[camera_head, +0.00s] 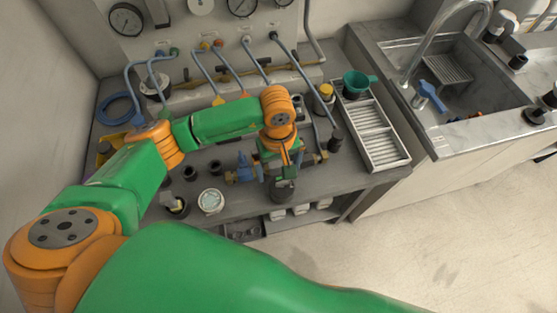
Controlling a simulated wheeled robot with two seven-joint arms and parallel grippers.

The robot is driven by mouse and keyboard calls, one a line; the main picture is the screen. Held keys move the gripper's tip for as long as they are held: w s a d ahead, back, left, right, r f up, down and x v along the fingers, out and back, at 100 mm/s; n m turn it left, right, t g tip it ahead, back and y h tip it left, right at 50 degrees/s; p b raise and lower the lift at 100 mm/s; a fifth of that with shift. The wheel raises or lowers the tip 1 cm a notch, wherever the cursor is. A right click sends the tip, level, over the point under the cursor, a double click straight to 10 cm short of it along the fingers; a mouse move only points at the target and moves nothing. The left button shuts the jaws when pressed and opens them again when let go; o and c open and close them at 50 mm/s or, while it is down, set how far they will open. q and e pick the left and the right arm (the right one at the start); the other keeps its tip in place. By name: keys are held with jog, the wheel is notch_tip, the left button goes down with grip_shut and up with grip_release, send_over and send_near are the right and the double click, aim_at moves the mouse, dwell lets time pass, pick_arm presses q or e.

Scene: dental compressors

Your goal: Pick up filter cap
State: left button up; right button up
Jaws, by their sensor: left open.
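My left gripper (284,172) points down over the front part of the grey bench, its jaws open. A dark cylindrical part (283,190) shows right at its fingertips; I cannot tell whether they touch. This part may be the filter cap, but several small dark round parts stand on the bench, including ones left of the gripper (190,173) (215,167), so I cannot tell for sure. My wrist hides some of the bench behind the gripper. My right gripper is out of view.
Blue and brass fittings (244,170) lie close left of the gripper. A round glass-faced gauge (211,201) lies near the front edge. Hoses and gauges line the back.

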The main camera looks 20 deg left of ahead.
aim_at(281, 182)
pick_arm(q)
jog(key=shift+s+f, duration=0.1)
jog(key=shift+s, duration=0.05)
jog(key=shift+s+d+f+p, duration=0.35)
jog(key=shift+s+f+p, duration=0.05)
jog(key=shift+f+p, duration=0.2)
jog(key=shift+s+d+f+p, duration=0.3)
jog(key=shift+s+f+p, duration=0.15)
jog(key=shift+f, duration=0.1)
notch_tip(281, 182, down, 3)
jog(key=shift+w+d+f, duration=0.1)
jog(key=shift+w, duration=0.05)
jog(key=shift+w+f, duration=0.15)
jog(key=shift+f, duration=0.15)
jog(key=shift+w, duration=0.1)
jog(key=shift+c, duration=0.2)
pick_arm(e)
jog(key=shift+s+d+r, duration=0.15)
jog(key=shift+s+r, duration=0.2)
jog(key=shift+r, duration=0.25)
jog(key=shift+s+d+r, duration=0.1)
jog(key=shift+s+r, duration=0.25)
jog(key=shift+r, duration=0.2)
